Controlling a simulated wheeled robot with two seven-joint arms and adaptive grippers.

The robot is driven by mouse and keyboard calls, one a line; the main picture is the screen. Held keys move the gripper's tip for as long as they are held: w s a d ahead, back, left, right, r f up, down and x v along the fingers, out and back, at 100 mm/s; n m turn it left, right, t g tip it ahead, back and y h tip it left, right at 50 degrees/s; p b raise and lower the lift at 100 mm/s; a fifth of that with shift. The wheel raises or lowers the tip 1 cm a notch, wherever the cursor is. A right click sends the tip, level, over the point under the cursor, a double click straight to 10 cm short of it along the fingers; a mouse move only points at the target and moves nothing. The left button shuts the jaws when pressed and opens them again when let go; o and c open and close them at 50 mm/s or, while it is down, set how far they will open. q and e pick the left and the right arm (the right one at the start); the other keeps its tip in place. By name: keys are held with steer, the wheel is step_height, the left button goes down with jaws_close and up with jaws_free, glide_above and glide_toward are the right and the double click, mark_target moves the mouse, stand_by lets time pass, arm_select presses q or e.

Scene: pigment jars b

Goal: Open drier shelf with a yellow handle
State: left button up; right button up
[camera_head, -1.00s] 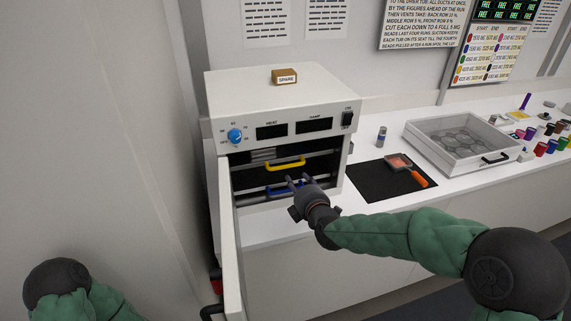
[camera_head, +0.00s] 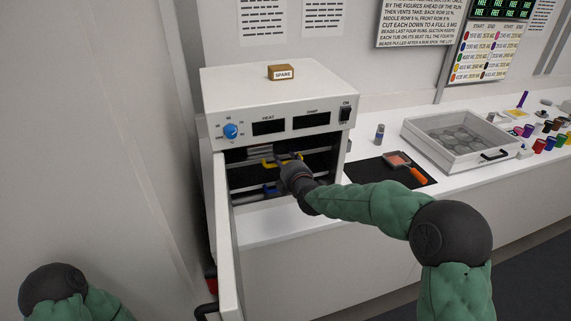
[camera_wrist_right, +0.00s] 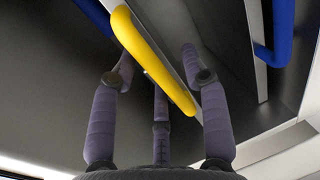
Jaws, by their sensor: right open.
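The drier (camera_head: 277,105) is a white box with its door (camera_head: 226,235) swung open to the left. Inside, the yellow handle (camera_head: 268,163) is on the upper shelf, partly hidden behind my right gripper (camera_head: 290,160). The right gripper reaches into the drier opening at this handle. In the right wrist view, the yellow handle (camera_wrist_right: 152,62) crosses between my spread fingers, which are open around it; contact cannot be told. My left gripper is out of view; only part of my left arm shows at the lower left.
A blue handle (camera_head: 271,190) sits lower in the drier, and a blue handle (camera_wrist_right: 283,30) shows in the wrist view. A small box marked SPARE (camera_head: 281,72) stands on top. Right of the drier are a black mat (camera_head: 371,171), a trowel-like tool (camera_head: 417,174) and a clear-lidded tray (camera_head: 455,160).

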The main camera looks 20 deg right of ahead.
steer(key=shift+w, duration=0.15)
jaws_close()
